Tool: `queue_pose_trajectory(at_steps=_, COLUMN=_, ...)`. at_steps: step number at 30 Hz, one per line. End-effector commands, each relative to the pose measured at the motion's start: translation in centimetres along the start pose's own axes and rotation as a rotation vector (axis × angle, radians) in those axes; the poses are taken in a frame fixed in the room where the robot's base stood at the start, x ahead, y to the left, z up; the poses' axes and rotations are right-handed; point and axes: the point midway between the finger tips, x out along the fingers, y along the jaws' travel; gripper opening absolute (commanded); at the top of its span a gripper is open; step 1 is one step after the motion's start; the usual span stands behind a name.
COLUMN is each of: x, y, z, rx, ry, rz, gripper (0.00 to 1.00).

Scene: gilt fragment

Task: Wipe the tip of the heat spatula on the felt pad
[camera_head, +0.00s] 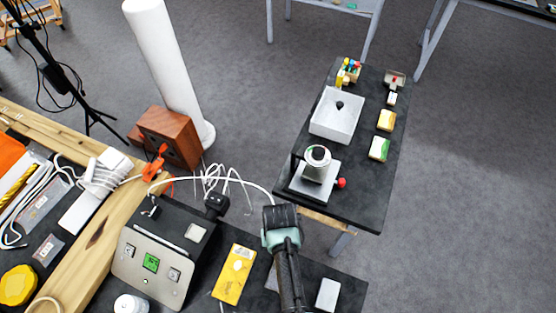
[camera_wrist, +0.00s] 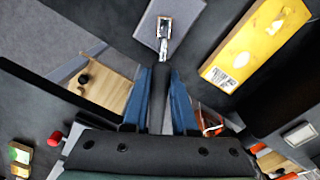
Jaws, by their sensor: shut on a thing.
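My gripper (camera_wrist: 163,100) has blue fingers shut on the dark handle of the heat spatula (camera_wrist: 163,48). The spatula points away from the gripper, up the wrist view, and its narrow metallic tip shows there. The tip lies over the grey felt pad (camera_wrist: 182,14); I cannot tell whether it touches. In the head view my gripper (camera_head: 282,238) is above the front table, and my arm hides most of the pad. The spatula's tip is not clear in that view.
A control station (camera_head: 148,262) with a green display stands left. A yellow pad (camera_head: 233,273) lies beside the arm, and a white block (camera_head: 327,294) is right. A white cable (camera_head: 228,168) loops behind. The far table holds a white box (camera_head: 337,113) and a stand (camera_head: 316,172).

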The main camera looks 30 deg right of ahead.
Motion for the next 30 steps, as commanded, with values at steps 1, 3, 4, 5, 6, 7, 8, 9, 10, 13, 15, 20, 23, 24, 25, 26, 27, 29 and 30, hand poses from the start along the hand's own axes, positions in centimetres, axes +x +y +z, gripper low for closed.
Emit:
queue_pose_trajectory(at_steps=1, x=0.0, y=0.0, z=0.0, rx=0.0, ry=0.0, rz=0.001, gripper=0.0)
queue_pose_trajectory(at_steps=3, x=0.0, y=0.0, z=0.0, rx=0.0, ry=0.0, rz=0.001, gripper=0.0)
queue_pose_trajectory(at_steps=4, x=0.0, y=0.0, z=0.0, rx=0.0, ry=0.0, rz=0.001, gripper=0.0)
queue_pose_trajectory(at_steps=5, x=0.0, y=0.0, z=0.1, rx=0.0, ry=0.0, rz=0.001, gripper=0.0)
queue_pose_trajectory(at_steps=6, x=0.0, y=0.0, z=0.1, rx=0.0, ry=0.0, rz=0.001, gripper=0.0)
queue_pose_trajectory(at_steps=7, x=0.0, y=0.0, z=0.1, rx=0.0, ry=-0.001, rz=0.001, gripper=0.0)
queue_pose_trajectory(at_steps=8, x=0.0, y=-0.1, z=0.2, rx=0.0, ry=-0.001, rz=0.001, gripper=0.0)
queue_pose_trajectory(at_steps=9, x=-0.1, y=-0.1, z=0.3, rx=-0.001, ry=-0.001, rz=0.001, gripper=0.0)
queue_pose_trajectory(at_steps=10, x=-0.1, y=-0.2, z=0.5, rx=-0.001, ry=-0.002, rz=0.001, gripper=0.0)
queue_pose_trajectory(at_steps=13, x=-0.1, y=-0.5, z=1.0, rx=-0.001, ry=-0.003, rz=0.001, gripper=0.0)
queue_pose_trajectory(at_steps=15, x=-0.2, y=-0.7, z=1.4, rx=-0.002, ry=-0.003, rz=0.001, gripper=0.0)
queue_pose_trajectory(at_steps=20, x=-0.1, y=-0.9, z=1.9, rx=-0.001, ry=-0.001, rz=0.001, gripper=0.0)
queue_pose_trajectory(at_steps=23, x=0.0, y=-0.9, z=1.8, rx=-0.001, ry=0.0, rz=0.0, gripper=0.0)
queue_pose_trajectory(at_steps=24, x=0.0, y=-0.9, z=1.8, rx=-0.001, ry=0.0, rz=0.0, gripper=0.0)
queue_pose_trajectory(at_steps=25, x=0.0, y=-0.9, z=1.8, rx=-0.001, ry=0.0, rz=0.0, gripper=0.0)
queue_pose_trajectory(at_steps=26, x=0.0, y=-0.9, z=1.8, rx=-0.001, ry=0.001, rz=0.0, gripper=0.0)
queue_pose_trajectory(at_steps=27, x=0.0, y=-0.9, z=1.8, rx=-0.001, ry=0.001, rz=0.0, gripper=0.0)
queue_pose_trajectory(at_steps=29, x=0.0, y=-1.0, z=1.9, rx=-0.001, ry=0.001, rz=0.0, gripper=0.0)
queue_pose_trajectory(at_steps=30, x=0.0, y=-1.0, z=1.9, rx=-0.001, ry=0.0, rz=0.0, gripper=0.0)
